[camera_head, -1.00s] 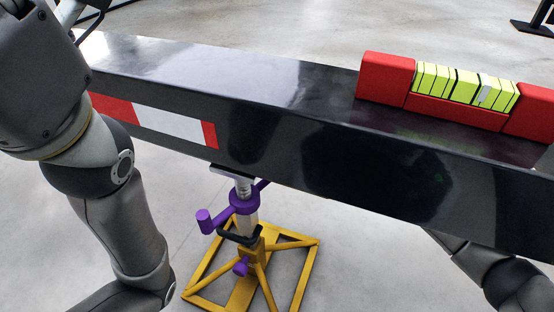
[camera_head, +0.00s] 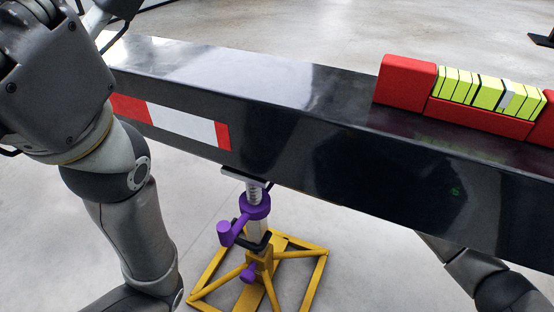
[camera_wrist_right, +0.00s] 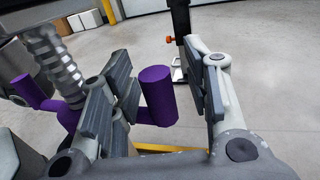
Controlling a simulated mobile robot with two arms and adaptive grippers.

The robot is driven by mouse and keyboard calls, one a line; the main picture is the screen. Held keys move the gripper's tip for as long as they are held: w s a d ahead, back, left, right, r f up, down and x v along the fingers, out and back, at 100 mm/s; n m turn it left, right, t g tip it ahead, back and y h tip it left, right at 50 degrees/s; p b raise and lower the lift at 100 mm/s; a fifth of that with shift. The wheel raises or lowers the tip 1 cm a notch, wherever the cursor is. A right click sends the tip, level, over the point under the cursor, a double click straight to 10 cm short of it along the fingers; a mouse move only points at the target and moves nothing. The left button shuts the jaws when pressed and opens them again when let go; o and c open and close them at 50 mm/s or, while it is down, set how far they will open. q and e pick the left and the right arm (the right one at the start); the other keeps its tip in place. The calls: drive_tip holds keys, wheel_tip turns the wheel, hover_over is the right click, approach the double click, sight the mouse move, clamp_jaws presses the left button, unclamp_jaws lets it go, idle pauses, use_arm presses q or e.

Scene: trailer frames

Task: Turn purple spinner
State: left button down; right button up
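The purple spinner (camera_head: 256,206) is a ring around the light threaded post of a jack stand below the black beam. Its thick handle (camera_head: 226,234) sticks out toward the lower left. In the right wrist view, the purple handle end (camera_wrist_right: 157,95) stands between the two grey fingers of my right gripper (camera_wrist_right: 168,95), nearer the left finger. These fingers are apart; I cannot tell whether one touches the handle. More purple parts of the spinner (camera_wrist_right: 65,113) show at the left, beside the threaded post (camera_wrist_right: 58,65). My left gripper is out of view.
The black beam (camera_head: 330,165) crosses above the stand, over my right arm. On it sits a red level holder (camera_head: 405,83) with yellow-green blocks (camera_head: 487,93). The stand has a yellow base frame (camera_head: 318,268). A purple knob (camera_head: 248,273) is lower on the stand. Open concrete floor surrounds it.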

drive_tip(key=s+d, duration=0.1)
drive_tip(key=d, duration=1.1)
drive_tip(key=shift+s, duration=0.4)
